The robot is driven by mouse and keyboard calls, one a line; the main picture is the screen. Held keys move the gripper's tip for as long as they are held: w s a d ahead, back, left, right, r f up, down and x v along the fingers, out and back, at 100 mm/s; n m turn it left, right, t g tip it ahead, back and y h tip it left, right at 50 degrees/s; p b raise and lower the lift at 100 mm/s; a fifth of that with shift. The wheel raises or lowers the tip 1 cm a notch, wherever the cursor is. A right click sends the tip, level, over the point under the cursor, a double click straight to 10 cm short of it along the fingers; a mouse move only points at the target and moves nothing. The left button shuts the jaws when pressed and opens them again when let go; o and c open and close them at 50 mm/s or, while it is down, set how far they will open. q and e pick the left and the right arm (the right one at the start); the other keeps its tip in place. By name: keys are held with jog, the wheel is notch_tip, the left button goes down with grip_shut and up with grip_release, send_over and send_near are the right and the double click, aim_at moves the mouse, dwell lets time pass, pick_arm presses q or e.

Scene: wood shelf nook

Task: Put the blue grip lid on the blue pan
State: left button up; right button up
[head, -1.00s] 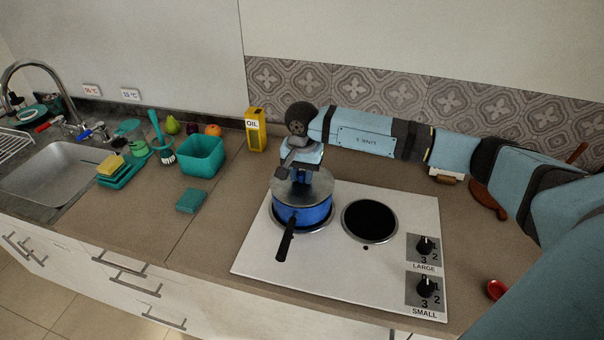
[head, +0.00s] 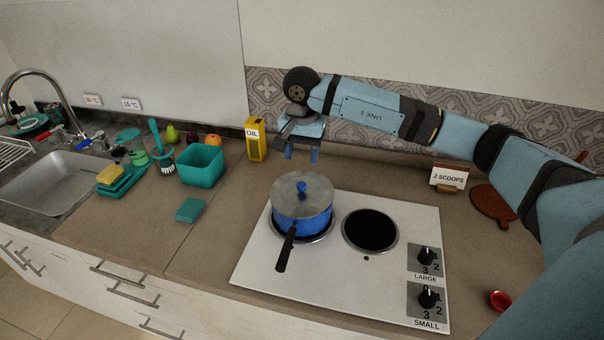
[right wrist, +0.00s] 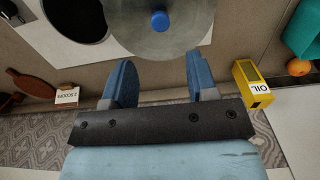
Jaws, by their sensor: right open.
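The blue pan (head: 302,223) stands on the left burner of the white hob, its black handle pointing to the front. The grey lid (head: 287,198) with the blue grip (head: 301,187) lies on top of the pan and covers its opening. The lid also shows in the right wrist view (right wrist: 185,38), with its blue grip (right wrist: 160,20). My right gripper (head: 302,155) is open and empty, above and behind the lid, clear of it. Its two blue fingers also show apart in the right wrist view (right wrist: 158,82). My left gripper is not in view.
The right burner (head: 370,229) is empty. A yellow oil box (head: 256,142) and a teal bin (head: 201,165) stand left of the hob. A "2 scoops" card (head: 448,178) and a red round item (head: 500,300) are on the right. The sink (head: 55,180) is at far left.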

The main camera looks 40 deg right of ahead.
jog(key=shift+r, duration=1.7)
